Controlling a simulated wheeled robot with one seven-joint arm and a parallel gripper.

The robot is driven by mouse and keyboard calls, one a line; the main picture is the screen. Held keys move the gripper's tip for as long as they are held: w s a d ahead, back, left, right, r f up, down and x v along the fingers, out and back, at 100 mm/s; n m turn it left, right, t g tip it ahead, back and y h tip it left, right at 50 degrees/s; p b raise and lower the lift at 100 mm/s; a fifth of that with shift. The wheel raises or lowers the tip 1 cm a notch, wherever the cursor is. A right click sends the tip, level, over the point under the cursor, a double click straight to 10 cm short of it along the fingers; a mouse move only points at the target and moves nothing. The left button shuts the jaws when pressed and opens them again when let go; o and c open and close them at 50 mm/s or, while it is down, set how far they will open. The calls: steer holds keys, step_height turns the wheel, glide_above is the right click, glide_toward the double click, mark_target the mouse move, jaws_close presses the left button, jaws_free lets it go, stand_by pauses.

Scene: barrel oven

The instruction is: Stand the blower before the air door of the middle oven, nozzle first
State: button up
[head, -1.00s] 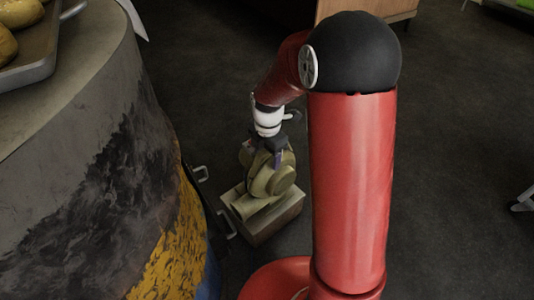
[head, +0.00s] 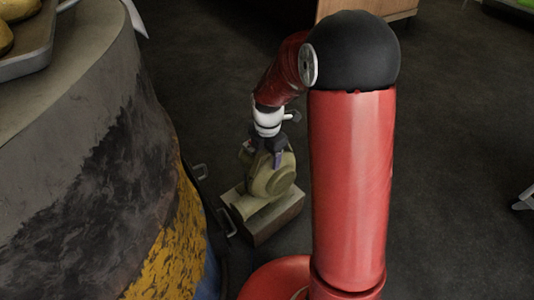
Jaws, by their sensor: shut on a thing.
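The olive-green blower (head: 270,178) has a round housing and a nozzle (head: 247,207) that points down-left, toward the barrel oven. It is upright at a wooden block (head: 278,224); I cannot tell whether it rests on the block or hangs just above it. My gripper (head: 265,155) points down and is shut on the top of the blower. The barrel oven (head: 110,150) fills the left side, with grey, sooty and yellow paint. The air door itself is not clearly visible.
A tray (head: 36,55) with bread rolls lies on top of the oven at the upper left. Dark floor (head: 450,150) is open to the right. A wooden cabinet (head: 370,8) stands at the back, and a metal leg shows at the right edge.

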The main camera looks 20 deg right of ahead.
steer(key=o, duration=1.3)
steer(key=shift+w+r, duration=0.15)
steer(key=shift+r, duration=0.05)
steer(key=shift+o, duration=0.8)
steer(key=shift+s+f, duration=0.25)
steer(key=shift+f, duration=0.05)
step_height(320, 180, up, 8)
steer(key=shift+r+p, duration=0.15)
steer(key=shift+p, duration=0.75)
steer(key=s+d+r+m+t+p, duration=0.1)
steer(key=s+r+m+t+p, duration=0.4)
steer(key=s+r+m, duration=1.6)
steer(key=r+m+p, duration=0.1)
steer(key=m+p, duration=0.1)
steer(key=p, duration=0.1)
steer(key=shift+s+p, duration=0.3)
steer(key=shift+s, duration=0.05)
